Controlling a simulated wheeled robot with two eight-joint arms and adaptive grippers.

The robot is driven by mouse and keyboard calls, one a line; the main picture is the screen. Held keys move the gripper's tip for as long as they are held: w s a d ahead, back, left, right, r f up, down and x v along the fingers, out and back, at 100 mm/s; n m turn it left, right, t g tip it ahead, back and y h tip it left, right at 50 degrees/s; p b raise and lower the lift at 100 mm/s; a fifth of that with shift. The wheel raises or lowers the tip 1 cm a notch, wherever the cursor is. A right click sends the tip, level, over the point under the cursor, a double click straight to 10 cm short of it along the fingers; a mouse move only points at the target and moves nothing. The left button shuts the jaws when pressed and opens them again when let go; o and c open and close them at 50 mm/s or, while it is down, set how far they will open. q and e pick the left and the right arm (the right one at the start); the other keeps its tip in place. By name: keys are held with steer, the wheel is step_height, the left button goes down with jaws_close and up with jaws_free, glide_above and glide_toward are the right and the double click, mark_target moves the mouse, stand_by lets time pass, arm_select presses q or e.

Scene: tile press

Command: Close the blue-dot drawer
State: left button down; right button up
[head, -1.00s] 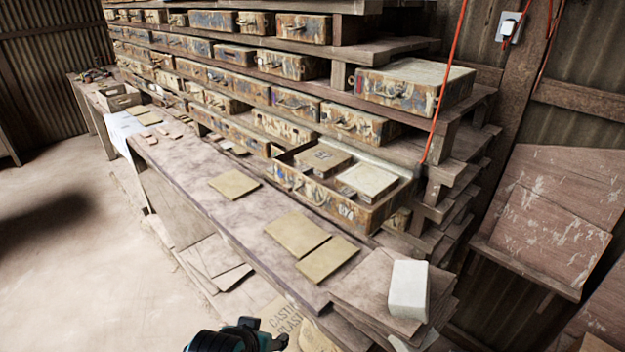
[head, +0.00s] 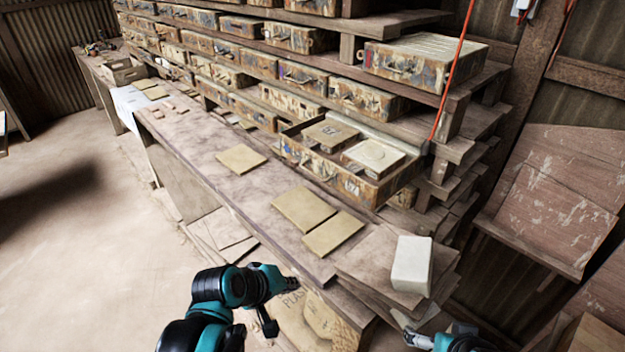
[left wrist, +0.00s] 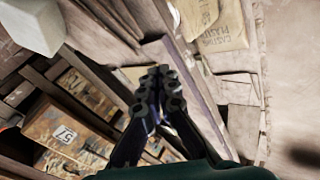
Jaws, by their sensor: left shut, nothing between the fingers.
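A drawer (head: 345,185) stands pulled out low on the rack, its open top showing a brown tile (head: 328,132) and a pale round-marked tile (head: 373,155). Another drawer (head: 425,58) juts out at upper right. My left gripper (head: 284,287) is in front of the bench edge, apart from the drawers. In the left wrist view its fingers (left wrist: 158,88) are together and empty. My right gripper (head: 418,338) is partly in view at the bottom, below the white block; its opening is unclear.
The bench (head: 190,130) runs along the rack front, with flat tiles (head: 303,208) on it. A white block (head: 411,265) stands on stacked boards at the right. A red cord (head: 455,70) hangs before the rack. The floor at left is clear.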

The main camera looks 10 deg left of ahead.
arm_select(q)
steer(key=w+a+r+n+t+h+p, duration=0.1)
steer(key=w+a+r+n+t+h, duration=0.25)
steer(key=w+n, duration=0.55)
steer(key=w+a+r+n+t+h+p, duration=0.1)
steer(key=w+a+r+n+t+h, duration=0.3)
steer(key=n, duration=0.8)
steer(key=w+a+r+b+x, duration=0.1)
steer(key=b+x, duration=0.1)
steer(key=x, duration=1.2)
steer(key=shift+w+y, duration=0.15)
steer(key=shift+y, duration=0.2)
steer(key=shift+a, duration=0.1)
steer(key=x, duration=2)
steer(key=shift+w+r+b, duration=0.1)
steer(key=shift+b, duration=0.2)
